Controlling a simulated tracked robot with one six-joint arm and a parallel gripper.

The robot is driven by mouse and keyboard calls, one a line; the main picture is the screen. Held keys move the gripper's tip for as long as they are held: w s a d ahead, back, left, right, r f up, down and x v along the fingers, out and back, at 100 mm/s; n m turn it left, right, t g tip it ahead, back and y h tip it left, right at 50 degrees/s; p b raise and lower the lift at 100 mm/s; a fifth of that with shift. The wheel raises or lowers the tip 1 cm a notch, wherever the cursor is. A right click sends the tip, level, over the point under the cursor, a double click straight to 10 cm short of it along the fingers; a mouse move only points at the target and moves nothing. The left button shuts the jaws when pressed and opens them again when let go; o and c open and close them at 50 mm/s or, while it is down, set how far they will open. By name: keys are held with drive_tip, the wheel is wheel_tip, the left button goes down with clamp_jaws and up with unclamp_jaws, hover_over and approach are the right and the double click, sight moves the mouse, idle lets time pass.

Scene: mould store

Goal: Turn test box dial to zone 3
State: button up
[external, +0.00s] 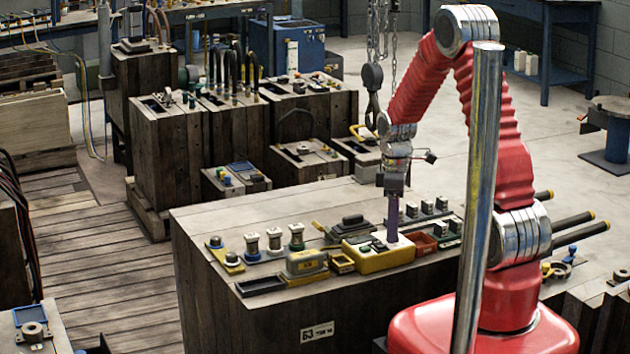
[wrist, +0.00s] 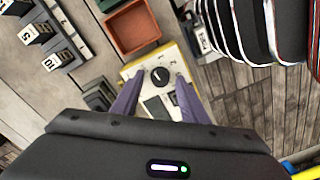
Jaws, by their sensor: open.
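The test box (external: 378,257) is a yellow box with a pale top on the wooden bench. In the wrist view its pale top (wrist: 133,69) shows between and beyond my fingers. The dial (wrist: 160,76) is a round black knob with a light mark, on the top of the box; small zone markings around it are too small to read. My gripper (external: 393,238) points down over the box. In the wrist view my gripper (wrist: 157,103) is open, its two purple fingers apart, with the dial ahead between them. I cannot tell the height of the fingertips above the box.
A red-brown tray (wrist: 132,27) lies beside the box. Numbered dark blocks (wrist: 50,62) stand in a row nearby. Small parts, including a black tray (external: 261,286), crowd the bench around the box. A hook (external: 372,85) on chains hangs behind my arm.

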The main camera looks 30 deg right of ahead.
drive_tip(key=shift+c, duration=0.6)
clamp_jaws()
drive_tip(key=shift+m, duration=0.3)
drive_tip(key=m, duration=0.4)
drive_tip(key=shift+m, duration=0.4)
drive_tip(key=m, duration=0.5)
drive_tip(key=shift+m, duration=0.3)
drive_tip(key=m, duration=0.6)
drive_tip(key=shift+t, duration=0.3)
drive_tip(key=m, duration=0.6)
drive_tip(key=shift+m, duration=0.4)
